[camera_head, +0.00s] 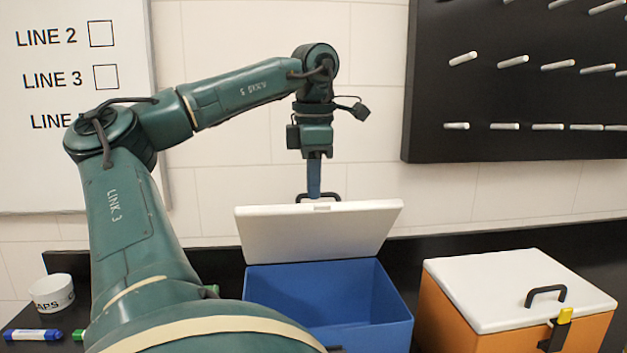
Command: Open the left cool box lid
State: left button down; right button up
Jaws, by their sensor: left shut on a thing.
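The left cool box (377,326) is blue, and its open inside shows from above. Its white lid (318,237) stands raised and steeply tilted at the back of the box. A black handle (331,197) shows at the lid's upper edge. My left gripper (315,194) points down at this handle and is shut on it; the fingertips are partly hidden behind the lid's edge. My left arm covers the box's front left part. My right gripper is not in view.
A white labelled bowl (52,296) and markers (33,335) lie at the left. A dark peg board (520,100) hangs on the wall.

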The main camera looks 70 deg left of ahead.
pick_arm(q)
jog(key=shift+f, duration=0.2)
jog(key=c, duration=1.7)
grip_release()
jog(key=shift+w+a+f, duration=0.1)
jog(key=shift+a, duration=0.15)
jog(key=shift+o, duration=0.9)
notch_tip(320, 180, up, 14)
jog(key=d+p, duration=0.1)
jog(key=p, duration=0.1)
jog(key=shift+f, duration=0.25)
jog(key=shift+c, duration=0.2)
